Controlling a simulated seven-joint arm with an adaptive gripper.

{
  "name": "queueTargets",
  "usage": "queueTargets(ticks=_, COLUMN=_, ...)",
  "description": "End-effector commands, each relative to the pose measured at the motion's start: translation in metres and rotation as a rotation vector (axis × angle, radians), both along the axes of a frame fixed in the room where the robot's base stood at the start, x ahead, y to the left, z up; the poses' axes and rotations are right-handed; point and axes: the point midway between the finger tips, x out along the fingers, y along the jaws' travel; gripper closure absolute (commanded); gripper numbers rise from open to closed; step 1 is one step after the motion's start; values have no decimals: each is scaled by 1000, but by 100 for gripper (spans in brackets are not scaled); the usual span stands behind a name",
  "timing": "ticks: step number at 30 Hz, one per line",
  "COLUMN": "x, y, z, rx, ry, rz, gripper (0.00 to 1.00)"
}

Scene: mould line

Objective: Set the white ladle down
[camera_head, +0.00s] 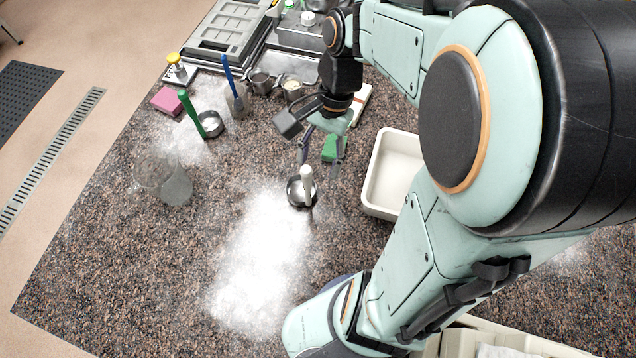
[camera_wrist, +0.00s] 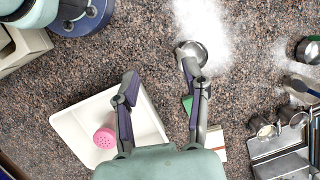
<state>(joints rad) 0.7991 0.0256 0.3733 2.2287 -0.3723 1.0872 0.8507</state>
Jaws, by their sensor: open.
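The white ladle (camera_head: 307,181) rests on the speckled counter at the edge of a patch of white powder, a metal bowl with a pale handle rising from it in the head view. Its metal bowl also shows in the wrist view (camera_wrist: 198,50), beside the tip of the right-hand finger; the handle is hard to make out there. My gripper (camera_head: 322,160) is open, its fingers spread just behind the ladle in the head view. In the wrist view my gripper (camera_wrist: 160,70) has nothing between its fingers. I cannot tell whether a finger touches the ladle.
A white tray (camera_head: 373,178) stands close on the right, with a pink round thing (camera_wrist: 104,138) in it. A green block (camera_head: 328,150) lies behind the fingers. The front-left counter is clear.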

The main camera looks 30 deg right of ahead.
Motion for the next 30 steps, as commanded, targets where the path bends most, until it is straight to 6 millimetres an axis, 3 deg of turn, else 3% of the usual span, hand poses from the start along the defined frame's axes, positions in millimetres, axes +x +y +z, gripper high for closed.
queueTargets(ticks=1, x=-13, y=15, z=7, rx=-48, ry=-33, rz=155, gripper=54)
queueTargets(ticks=6, x=-58, y=44, z=23, rx=-116, ry=-158, rz=650, gripper=54)
queueTargets(ticks=12, x=-91, y=57, z=25, rx=-104, ry=-263, rz=994, gripper=54)
queueTargets(ticks=30, x=-95, y=58, z=24, rx=-98, ry=-280, rz=1052, gripper=54)
